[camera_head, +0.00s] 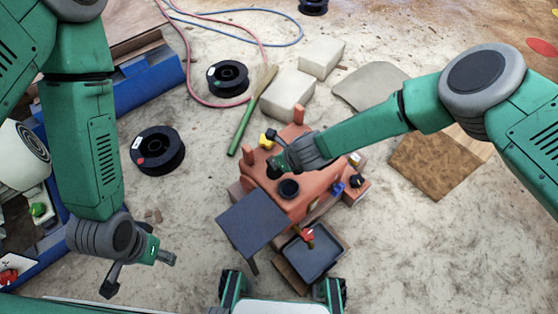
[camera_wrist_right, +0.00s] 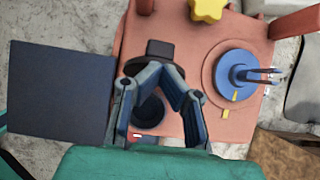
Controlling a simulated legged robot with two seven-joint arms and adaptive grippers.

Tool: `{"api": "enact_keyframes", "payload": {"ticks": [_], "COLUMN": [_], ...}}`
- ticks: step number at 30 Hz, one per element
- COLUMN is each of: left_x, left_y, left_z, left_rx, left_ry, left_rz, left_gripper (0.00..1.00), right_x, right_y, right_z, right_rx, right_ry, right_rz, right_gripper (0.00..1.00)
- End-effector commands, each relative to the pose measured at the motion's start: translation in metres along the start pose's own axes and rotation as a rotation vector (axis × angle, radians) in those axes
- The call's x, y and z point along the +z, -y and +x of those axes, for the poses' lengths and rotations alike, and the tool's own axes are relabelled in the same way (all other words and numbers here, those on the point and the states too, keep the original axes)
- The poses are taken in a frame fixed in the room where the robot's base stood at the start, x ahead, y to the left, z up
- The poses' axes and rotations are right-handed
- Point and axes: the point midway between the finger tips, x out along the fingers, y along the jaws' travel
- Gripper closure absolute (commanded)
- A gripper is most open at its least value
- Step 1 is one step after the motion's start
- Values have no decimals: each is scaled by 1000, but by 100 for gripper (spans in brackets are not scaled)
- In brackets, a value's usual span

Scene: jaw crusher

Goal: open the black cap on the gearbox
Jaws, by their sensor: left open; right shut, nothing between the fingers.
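The gearbox (camera_head: 310,178) is an orange-red casting below the middle of the head view, and it fills the middle of the wrist view (camera_wrist_right: 190,50). On it, a black round piece with a square knob (camera_wrist_right: 158,48) lies just beyond my right fingertips. A dark round fitting (camera_head: 289,189) sits nearer; in the wrist view it shows between my fingers (camera_wrist_right: 150,110). I cannot tell which is the cap, or whether I touch it. My right gripper (camera_wrist_right: 162,70) is shut and empty, over the gearbox. My left gripper (camera_head: 139,275) is open and empty, at the lower left.
A dark flat plate (camera_head: 252,220) stands left of the gearbox, and a dark tray (camera_head: 314,258) in front. A yellow knob (camera_wrist_right: 208,9) and a blue round fitting with a handle (camera_wrist_right: 238,75) are on the gearbox. Black spools (camera_head: 158,150), pale blocks (camera_head: 288,92) and hoses lie around.

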Motion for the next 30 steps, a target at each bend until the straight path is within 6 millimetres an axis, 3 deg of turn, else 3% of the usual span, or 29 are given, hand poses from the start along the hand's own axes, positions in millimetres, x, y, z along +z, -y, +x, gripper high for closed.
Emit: {"api": "enact_keyframes", "payload": {"ticks": [11,24,30], "left_x": [2,2,1], "left_y": [0,0,0], "left_z": [-1,-1,-1], "left_rx": [0,0,0], "left_ry": [-3,-3,-3], "left_rz": [0,0,0], "left_gripper": [53,53,53], "right_x": [0,0,0], "right_y": [2,1,0], "right_z": [-9,-90,-114], "right_rx": [-1,1,1], "right_ry": [-1,1,0], "right_rz": [3,2,1], "right_gripper": [100,100,100]}}
